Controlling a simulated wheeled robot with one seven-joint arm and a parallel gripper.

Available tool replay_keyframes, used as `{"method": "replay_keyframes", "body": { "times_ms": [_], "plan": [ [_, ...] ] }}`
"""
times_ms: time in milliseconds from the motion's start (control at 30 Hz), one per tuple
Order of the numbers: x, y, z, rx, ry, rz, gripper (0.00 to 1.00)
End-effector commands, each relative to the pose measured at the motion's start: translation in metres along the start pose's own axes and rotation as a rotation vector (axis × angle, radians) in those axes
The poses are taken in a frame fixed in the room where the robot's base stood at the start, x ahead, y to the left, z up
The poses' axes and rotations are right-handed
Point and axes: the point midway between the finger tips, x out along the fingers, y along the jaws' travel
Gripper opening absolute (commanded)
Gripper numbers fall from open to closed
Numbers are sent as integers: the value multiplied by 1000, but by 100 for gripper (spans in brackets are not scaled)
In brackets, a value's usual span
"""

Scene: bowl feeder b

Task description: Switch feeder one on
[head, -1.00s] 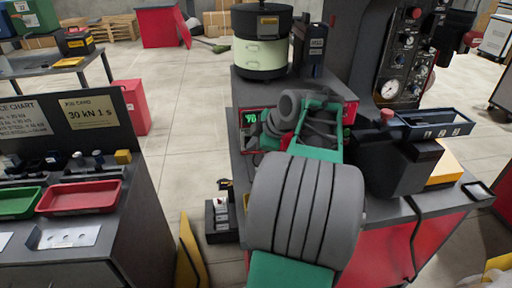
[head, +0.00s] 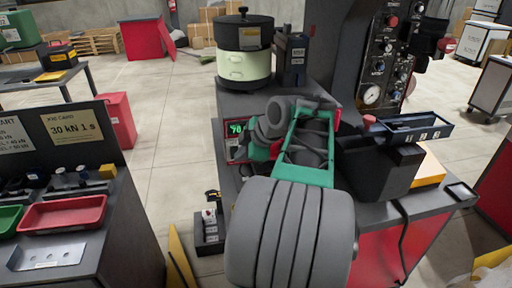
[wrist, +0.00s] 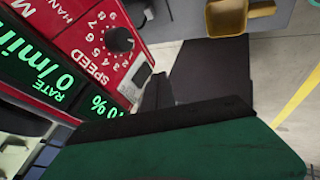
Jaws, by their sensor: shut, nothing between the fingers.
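A red control box (head: 237,140) with a green lit display stands on the machine's dark top, partly hidden behind my arm. In the wrist view its red panel (wrist: 105,65) fills the upper left. It shows a black speed knob (wrist: 119,39) with a number scale, a RATE display reading 0/min and a percent display partly cut off. My gripper (wrist: 160,94) is shut and empty, its dark fingers close beside the panel's edge below the knob. I cannot tell if they touch. No power switch is clear. A black and pale green drum-shaped feeder (head: 244,66) stands behind the box.
A black block with a red knob (head: 369,120) and a gauge panel (head: 378,70) stand right of my arm. A small black switch box (head: 208,228) sits low at the left. A red tray (head: 62,213) lies on the left bench. Open floor separates bench and machine.

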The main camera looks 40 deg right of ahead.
Motion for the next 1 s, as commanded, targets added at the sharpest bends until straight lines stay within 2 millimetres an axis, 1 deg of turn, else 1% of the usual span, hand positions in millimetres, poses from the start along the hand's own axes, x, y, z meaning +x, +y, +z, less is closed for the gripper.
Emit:
{"method": "replay_keyframes", "body": {
  "times_ms": [33,100,300,400,500,567,900,967,1000],
  "plan": [
    [-2,-10,-2,-4,-1,1,0],
    [-23,-6,-5,-5,1,2,0],
    [-74,-2,0,5,-4,3,0],
    [-92,-1,0,6,-5,2,0],
    [-102,-1,0,6,-4,1,0],
    [-105,-2,-1,4,-3,0,0],
    [-106,-2,-4,1,0,-3,0],
    [-112,2,-8,-2,1,-3,0],
    [-119,6,-13,-5,1,-3,0]
  ]
}}
